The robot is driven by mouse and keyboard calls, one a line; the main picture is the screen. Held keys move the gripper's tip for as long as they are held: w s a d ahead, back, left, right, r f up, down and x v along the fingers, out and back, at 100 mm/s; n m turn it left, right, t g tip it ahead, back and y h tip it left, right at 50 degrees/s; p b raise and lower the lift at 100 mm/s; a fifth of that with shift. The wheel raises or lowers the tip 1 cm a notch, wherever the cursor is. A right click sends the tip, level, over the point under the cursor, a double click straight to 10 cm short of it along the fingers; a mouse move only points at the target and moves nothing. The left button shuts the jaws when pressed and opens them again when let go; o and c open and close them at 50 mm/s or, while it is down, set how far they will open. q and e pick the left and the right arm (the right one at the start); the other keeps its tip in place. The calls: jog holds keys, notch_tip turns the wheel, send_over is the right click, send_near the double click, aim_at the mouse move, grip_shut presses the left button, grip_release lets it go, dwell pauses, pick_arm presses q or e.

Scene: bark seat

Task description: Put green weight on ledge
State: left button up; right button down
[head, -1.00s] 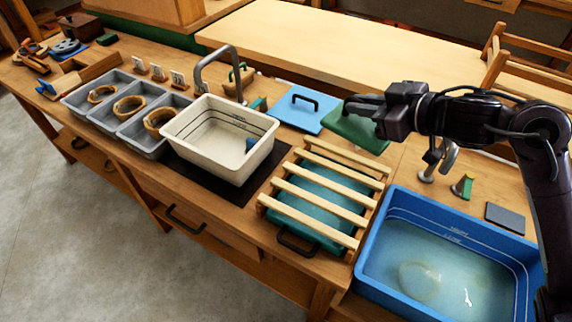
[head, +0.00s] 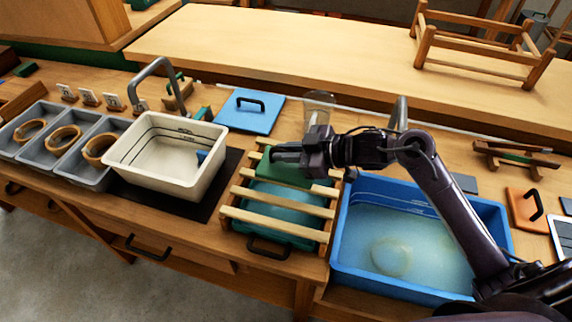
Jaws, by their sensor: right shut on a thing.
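The green weight (head: 300,176) is a flat green slab. My right gripper (head: 285,152) is shut on it from above, and its grip point is partly hidden by the fingers. The slab is over the far part of the wooden slatted rack (head: 282,207); I cannot tell whether it touches the slats. A long pale wooden raised surface, possibly the ledge (head: 300,55), runs along the back of the workbench. My left gripper is not in view.
A blue plate with a black handle (head: 245,118) lies behind the rack. A cream basin (head: 130,165) stands left of it, a blue tub of water (head: 345,250) right. A tap (head: 165,66) rises behind the basin. An orange handled plate (head: 522,210) lies at right.

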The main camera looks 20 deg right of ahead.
aim_at(293, 166)
jog(key=shift+w+f, duration=0.1)
jog(key=shift+f, duration=2.15)
jog(key=shift+f, duration=0.1)
jog(key=c, duration=1.8)
grip_release()
jog(key=shift+f, duration=0.15)
jog(key=shift+c, duration=0.2)
jog(key=o, duration=0.4)
